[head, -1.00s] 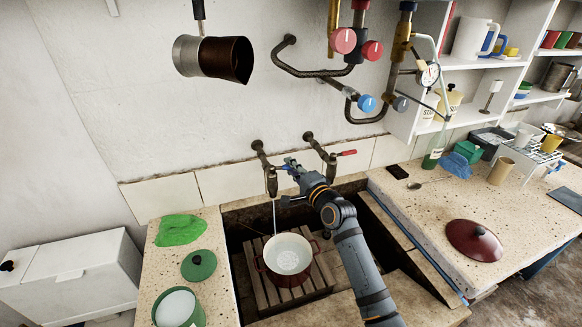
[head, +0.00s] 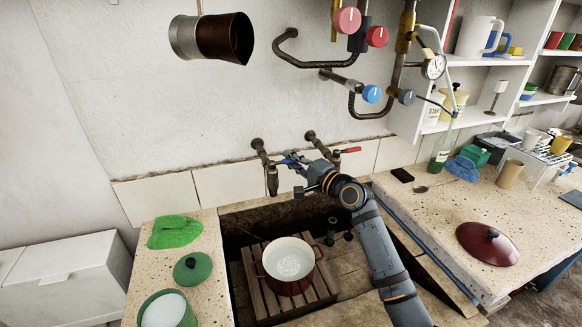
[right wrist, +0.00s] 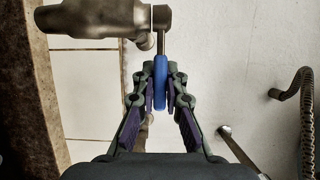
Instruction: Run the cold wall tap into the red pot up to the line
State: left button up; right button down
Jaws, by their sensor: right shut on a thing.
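The red pot (head: 289,287) stands upright on a slatted wooden stand in the trough, below the cold tap. Its pale inside holds some water; I cannot make out the line. The cold wall tap (head: 271,180) is the left one, and no stream shows under its spout. My right gripper (head: 294,161) is at this tap's blue lever. In the right wrist view the fingers (right wrist: 160,84) are shut on the blue lever (right wrist: 158,63), one on each side. My left gripper is not in view.
The hot tap with a red lever (head: 350,150) is close to the right of my gripper. Pipes with valve knobs (head: 371,94) hang above. A green lid (head: 193,266) and a green pot (head: 167,310) are on the left counter; a dark red lid (head: 487,243) is on the right one.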

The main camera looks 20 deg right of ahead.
jog(key=c, duration=1.4)
grip_release()
jog(key=shift+v, duration=5.8)
